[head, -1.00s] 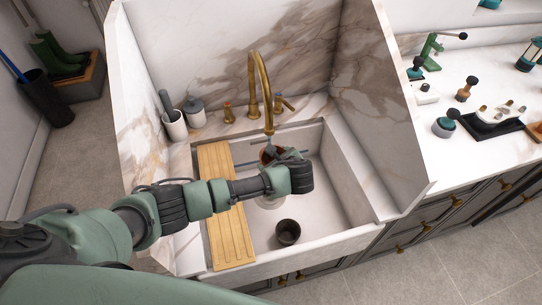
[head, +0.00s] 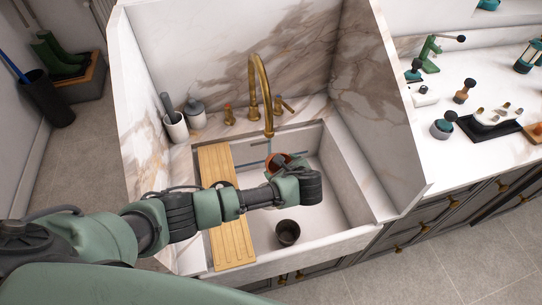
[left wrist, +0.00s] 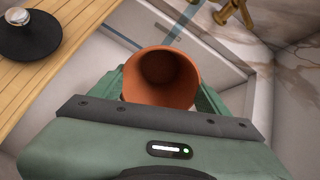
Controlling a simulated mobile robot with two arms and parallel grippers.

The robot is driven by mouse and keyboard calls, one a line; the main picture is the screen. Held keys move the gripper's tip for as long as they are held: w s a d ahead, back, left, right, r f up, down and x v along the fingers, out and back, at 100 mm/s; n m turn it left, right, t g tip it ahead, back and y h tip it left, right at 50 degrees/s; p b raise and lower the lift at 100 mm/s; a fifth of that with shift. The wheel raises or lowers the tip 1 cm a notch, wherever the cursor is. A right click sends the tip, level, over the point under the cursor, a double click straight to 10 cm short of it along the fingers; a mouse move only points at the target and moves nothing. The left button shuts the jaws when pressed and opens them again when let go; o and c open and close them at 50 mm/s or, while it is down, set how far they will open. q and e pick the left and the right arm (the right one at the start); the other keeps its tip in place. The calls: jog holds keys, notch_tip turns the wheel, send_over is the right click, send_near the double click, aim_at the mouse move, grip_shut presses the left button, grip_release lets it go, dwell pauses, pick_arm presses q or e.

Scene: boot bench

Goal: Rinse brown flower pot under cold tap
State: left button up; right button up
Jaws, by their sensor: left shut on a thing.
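My left gripper (head: 287,174) is shut on the brown flower pot (head: 278,161), a terracotta-coloured pot held above the sink basin. In the left wrist view the pot (left wrist: 160,77) sits between the fingers, its open mouth facing the camera and looking empty. The brass tap (head: 262,88) arches over the back of the white sink (head: 355,190). My right gripper is out of view.
A wooden board (head: 232,245) spans the sink's left side; a dark round thing with a silver knob (left wrist: 27,37) rests there. Grey containers (head: 176,127) stand behind left. Marble side walls flank the sink.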

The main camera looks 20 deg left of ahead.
pick_arm(q)
jog(key=shift+s+d+p, duration=0.6)
jog(key=shift+s+d, duration=0.2)
jog(key=shift+s, duration=0.2)
jog(key=shift+s+d+p, duration=0.55)
jog(key=shift+s+d, duration=0.2)
jog(key=shift+s, duration=0.25)
jog(key=p+v, duration=0.4)
jog(key=v, duration=0.2)
dwell(0.3)
jog(key=shift+s, duration=0.1)
dwell(0.4)
